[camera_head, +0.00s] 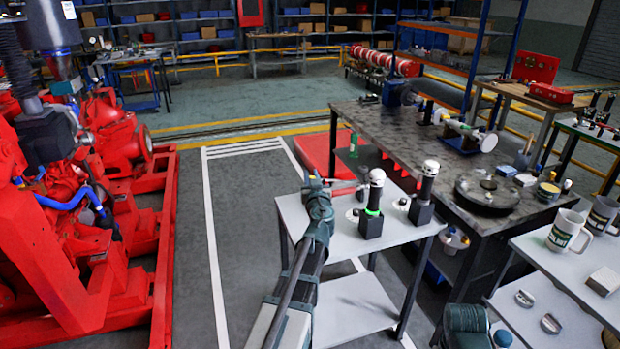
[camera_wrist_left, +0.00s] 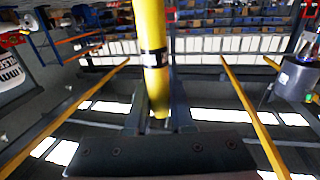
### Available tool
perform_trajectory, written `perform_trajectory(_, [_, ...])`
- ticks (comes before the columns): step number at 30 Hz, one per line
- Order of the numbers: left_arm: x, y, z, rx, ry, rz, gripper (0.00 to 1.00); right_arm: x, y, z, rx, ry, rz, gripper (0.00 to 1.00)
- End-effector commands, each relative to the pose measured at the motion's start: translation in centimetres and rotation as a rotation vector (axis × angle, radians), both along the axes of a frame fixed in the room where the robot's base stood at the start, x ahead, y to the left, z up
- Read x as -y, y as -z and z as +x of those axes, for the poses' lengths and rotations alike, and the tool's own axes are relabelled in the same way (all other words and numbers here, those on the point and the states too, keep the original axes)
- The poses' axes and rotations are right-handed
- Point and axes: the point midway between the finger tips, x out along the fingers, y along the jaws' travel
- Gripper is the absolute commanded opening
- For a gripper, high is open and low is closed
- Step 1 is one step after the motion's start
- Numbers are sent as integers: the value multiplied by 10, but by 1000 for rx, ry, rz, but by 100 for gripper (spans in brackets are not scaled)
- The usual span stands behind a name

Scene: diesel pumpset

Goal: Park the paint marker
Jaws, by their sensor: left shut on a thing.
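The paint marker (camera_wrist_left: 155,55) is a yellow rod with a black band in the left wrist view. It stands between the fingers of my left gripper (camera_wrist_left: 157,115), which is shut on it. In the head view my left gripper (camera_head: 345,188) reaches over the left side of a light grey table (camera_head: 350,240), beside two upright black holders. I cannot clearly make out the marker there. The nearer black holder (camera_head: 374,205) has a green ring and a white top; the other black holder (camera_head: 424,195) stands to its right.
A dark workbench (camera_head: 400,130) with a round plate (camera_head: 487,190) stands behind the grey table. Mugs (camera_head: 567,232) stand on a table at right. A red pumpset (camera_head: 80,220) fills the left side. Marked floor (camera_head: 245,220) between is clear.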

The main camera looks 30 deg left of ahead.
Motion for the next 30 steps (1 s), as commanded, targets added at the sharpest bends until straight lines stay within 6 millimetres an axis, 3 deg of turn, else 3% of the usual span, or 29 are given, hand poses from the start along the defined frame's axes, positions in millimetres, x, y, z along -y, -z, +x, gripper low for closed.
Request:
perform_trajectory(11, [0,18,0,0,0,0,0,0,18,0,0,0,0,84])
perform_trajectory(30, [0,85,0,0,-1,0,0,0,85,0,0,-1,0,84])
